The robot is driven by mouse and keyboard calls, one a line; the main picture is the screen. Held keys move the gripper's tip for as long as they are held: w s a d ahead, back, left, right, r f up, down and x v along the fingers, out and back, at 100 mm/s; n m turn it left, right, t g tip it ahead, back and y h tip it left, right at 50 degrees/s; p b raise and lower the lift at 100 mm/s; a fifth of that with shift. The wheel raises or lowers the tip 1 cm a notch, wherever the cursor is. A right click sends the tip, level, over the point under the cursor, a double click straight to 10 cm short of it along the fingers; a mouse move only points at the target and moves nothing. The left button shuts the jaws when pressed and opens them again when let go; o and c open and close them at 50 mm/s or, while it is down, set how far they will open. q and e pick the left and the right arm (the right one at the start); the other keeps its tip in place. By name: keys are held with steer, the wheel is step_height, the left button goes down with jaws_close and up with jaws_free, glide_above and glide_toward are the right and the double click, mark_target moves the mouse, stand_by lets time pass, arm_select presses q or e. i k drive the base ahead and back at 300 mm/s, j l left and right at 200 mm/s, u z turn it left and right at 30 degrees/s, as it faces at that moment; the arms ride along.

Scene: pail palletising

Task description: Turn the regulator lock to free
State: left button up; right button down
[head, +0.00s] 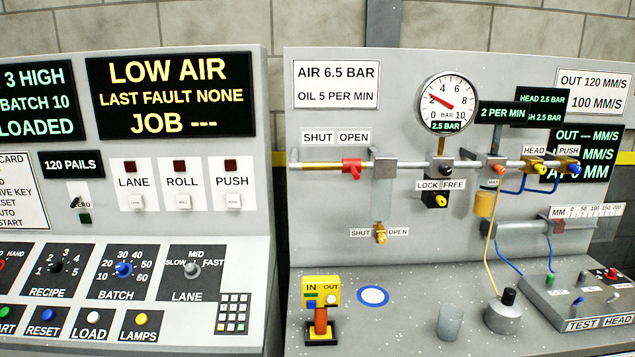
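The regulator lock (439,201) is a small black block with a yellow knob, under the LOCK FREE label (440,185) on the right-hand grey panel. Its knob sits near the middle, and I cannot tell which word it points to. The regulator's dark knob (446,169) is just above the label, on the pipe. The round gauge (447,102) above has a red needle between 2 and 4 and a green readout of 2.5 BAR. Neither of my grippers is in view.
A red valve handle (352,168) is left of the lock, and a brass valve (380,234) is lower left. A yellow IN/OUT box (321,292), grey cylinder (450,322) and black-topped round unit (506,308) stand on the deck. A console (180,170) fills the left.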

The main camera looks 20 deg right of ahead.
mark_target(439, 200)
steer(key=z, duration=1.25)
